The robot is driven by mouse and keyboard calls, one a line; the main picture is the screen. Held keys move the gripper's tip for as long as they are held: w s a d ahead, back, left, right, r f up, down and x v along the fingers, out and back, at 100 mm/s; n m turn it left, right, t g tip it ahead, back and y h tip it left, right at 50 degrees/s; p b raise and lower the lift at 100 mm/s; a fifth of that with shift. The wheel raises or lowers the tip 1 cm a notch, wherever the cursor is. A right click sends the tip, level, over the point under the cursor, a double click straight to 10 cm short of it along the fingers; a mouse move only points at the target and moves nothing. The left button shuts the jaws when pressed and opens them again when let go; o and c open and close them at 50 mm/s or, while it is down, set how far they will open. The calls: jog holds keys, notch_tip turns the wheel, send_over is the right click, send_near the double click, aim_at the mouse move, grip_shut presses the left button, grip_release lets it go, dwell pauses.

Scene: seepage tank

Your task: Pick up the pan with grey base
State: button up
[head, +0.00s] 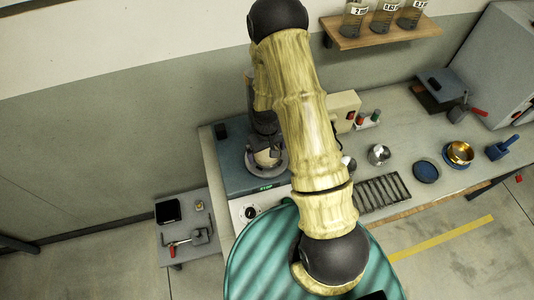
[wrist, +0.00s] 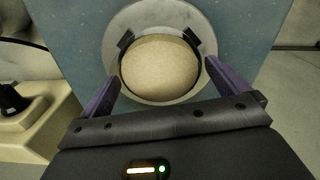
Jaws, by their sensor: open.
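A round pan filled with pale sand-like material (wrist: 160,65) sits in a grey ring-shaped base (wrist: 119,28) on a blue-grey surface in the wrist view. Two dark clip-like pieces show at its upper left and upper right edges. In the head view the grey base (head: 280,166) is on top of the teal machine (head: 235,173), partly covered by my gripper (head: 266,150). My gripper (wrist: 164,72) is open, with one purple finger on each side of the pan. Whether the fingers touch it cannot be told.
The bench holds a black rack (head: 382,192), a silver bowl (head: 379,154), a blue dish (head: 426,171) and a brass pan (head: 459,153) to the right. A shelf with bottles (head: 383,32) hangs above. A cream block (wrist: 32,115) stands left in the wrist view.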

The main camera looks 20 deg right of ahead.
aim_at(267, 155)
dwell(0.3)
jog(key=c, duration=0.8)
jog(key=shift+o, duration=0.2)
jog(key=shift+r, duration=0.1)
notch_tip(267, 155, up, 10)
jog(key=b, duration=0.3)
